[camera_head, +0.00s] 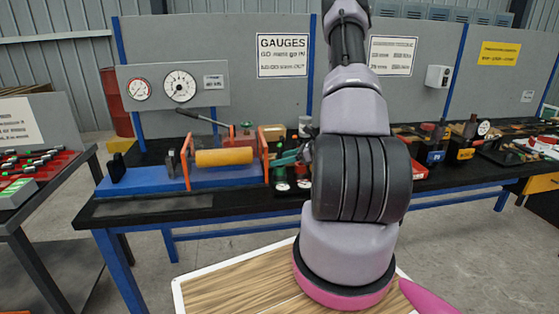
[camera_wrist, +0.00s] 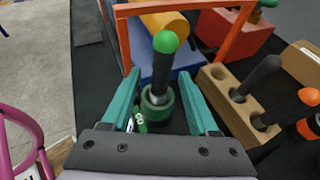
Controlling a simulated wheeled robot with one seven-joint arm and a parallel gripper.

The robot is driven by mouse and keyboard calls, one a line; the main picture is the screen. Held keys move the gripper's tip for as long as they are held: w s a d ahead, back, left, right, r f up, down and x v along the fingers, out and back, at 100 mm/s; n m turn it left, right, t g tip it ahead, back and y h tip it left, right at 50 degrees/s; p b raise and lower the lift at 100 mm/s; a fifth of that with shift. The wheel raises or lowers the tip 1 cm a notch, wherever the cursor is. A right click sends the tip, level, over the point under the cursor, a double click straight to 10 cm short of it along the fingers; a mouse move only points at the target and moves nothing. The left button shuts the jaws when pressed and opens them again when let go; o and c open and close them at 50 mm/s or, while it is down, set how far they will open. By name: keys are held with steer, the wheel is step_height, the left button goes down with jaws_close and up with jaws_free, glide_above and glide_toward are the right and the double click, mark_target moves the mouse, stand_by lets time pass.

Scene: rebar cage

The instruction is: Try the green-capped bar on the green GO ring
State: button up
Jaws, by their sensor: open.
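In the wrist view the green-capped bar (camera_wrist: 165,42) is dark with a round green cap. It stands near upright with its silver lower part down in the green ring (camera_wrist: 157,112). How deep it sits I cannot tell. My gripper (camera_wrist: 158,70) has its teal fingers spread, one on each side of the bar, with visible gaps and nothing gripped. In the head view the teal fingers (camera_head: 289,158) show beside my arm, above the bench near the blue fixture. My arm hides part of the bench there.
A wooden block (camera_wrist: 218,80) holding dark-handled pieces stands close right of the fingers, with an orange-capped bar (camera_wrist: 309,97) beyond. An orange frame with a yellow roller (camera_head: 224,157) stands just behind. More capped bars lie on a red tray (camera_head: 40,165) at far left.

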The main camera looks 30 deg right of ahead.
steer(key=v, duration=1)
steer(key=shift+s+d, duration=0.15)
steer(key=shift+r, duration=0.1)
stand_by(0.5)
steer(key=s+a+r+n+g+h, duration=0.1)
steer(key=s+a+r+n+g, duration=0.15)
steer(key=a+r+n, duration=0.5)
steer(key=s+a+r+n+g+h, duration=0.15)
steer(key=a+r+n+g, duration=0.25)
steer(key=a+r, duration=0.55)
steer(key=s+a+r+n+t+h, duration=0.2)
steer(key=s+a+r+n, duration=0.1)
steer(key=s+r+n, duration=0.2)
steer(key=s+a+r+n+t+h, duration=0.2)
steer(key=s+a+r+n+h, duration=0.1)
steer(key=s+r+n, duration=0.3)
step_height(320, 180, up, 3)
steer(key=s, duration=0.2)
steer(key=shift+s+t, duration=0.35)
steer(key=shift+s, duration=0.05)
steer(key=shift+a+h, duration=0.15)
steer(key=shift+h, duration=0.1)
